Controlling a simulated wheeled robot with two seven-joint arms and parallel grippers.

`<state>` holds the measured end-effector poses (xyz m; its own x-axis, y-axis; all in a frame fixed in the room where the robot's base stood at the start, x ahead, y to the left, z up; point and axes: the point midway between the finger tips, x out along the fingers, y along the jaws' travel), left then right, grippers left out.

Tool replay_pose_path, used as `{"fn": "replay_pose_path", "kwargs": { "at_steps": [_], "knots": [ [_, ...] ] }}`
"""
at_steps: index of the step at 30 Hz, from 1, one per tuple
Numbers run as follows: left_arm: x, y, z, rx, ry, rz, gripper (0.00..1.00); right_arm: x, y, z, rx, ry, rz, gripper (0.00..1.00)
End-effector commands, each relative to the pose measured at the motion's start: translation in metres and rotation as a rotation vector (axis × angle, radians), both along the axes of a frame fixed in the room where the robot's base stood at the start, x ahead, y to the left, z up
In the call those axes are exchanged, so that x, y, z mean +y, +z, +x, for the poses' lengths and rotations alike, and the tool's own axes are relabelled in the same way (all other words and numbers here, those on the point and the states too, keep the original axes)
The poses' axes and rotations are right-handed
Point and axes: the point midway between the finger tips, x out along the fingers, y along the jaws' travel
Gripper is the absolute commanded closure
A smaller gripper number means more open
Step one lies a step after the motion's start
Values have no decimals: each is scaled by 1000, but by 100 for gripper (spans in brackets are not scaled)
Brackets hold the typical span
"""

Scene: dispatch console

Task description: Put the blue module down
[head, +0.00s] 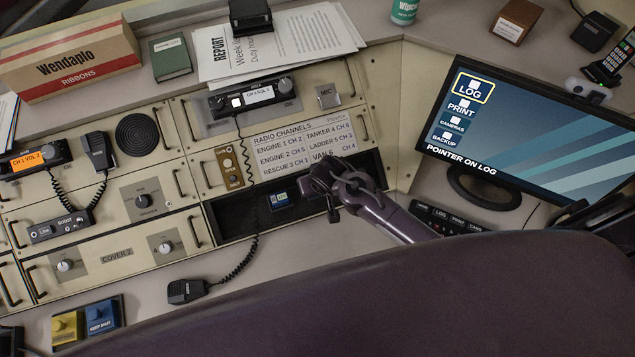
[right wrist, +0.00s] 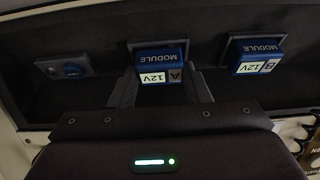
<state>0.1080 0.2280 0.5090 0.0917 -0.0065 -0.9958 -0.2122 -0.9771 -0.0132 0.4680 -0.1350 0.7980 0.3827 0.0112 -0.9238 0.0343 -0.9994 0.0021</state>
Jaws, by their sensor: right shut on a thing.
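The blue module marked A 12V (right wrist: 160,65) is between the fingers of my right gripper (right wrist: 160,92) in the right wrist view. The gripper is shut on it. It is in front of a framed socket in the dark open bay (head: 235,215); I cannot tell whether it is seated or just clear of the socket. In the head view my right gripper (head: 322,190) is at the right part of the bay and hides this module. A second blue module, marked B 12V (right wrist: 258,57), sits in the neighbouring socket; it also shows in the head view (head: 280,200). My left gripper is not in view.
A small plate with a blue part (right wrist: 73,70) is in the bay on the other side. A coiled cord (head: 247,160) hangs across the bay to a handset (head: 187,291) on the desk. A monitor (head: 540,135) and a button strip (head: 447,217) are to the right.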

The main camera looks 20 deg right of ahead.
Motion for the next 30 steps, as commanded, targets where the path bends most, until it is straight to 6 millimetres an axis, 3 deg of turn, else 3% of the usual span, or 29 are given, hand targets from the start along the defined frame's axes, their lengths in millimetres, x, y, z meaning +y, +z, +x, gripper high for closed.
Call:
{"fn": "replay_pose_path", "kwargs": {
  "at_steps": [12, 13, 18, 30],
  "knots": [
    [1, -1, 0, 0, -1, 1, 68, 0, -6, 1, -2, 0, 0, 86],
    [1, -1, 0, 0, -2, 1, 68, 0, -6, 0, -2, 0, 0, 54],
    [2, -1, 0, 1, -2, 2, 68, 0, -6, 0, -1, 0, 0, 35],
    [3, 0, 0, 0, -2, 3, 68, 0, 4, -3, -1, -1, 1, 35]
  ]
}}
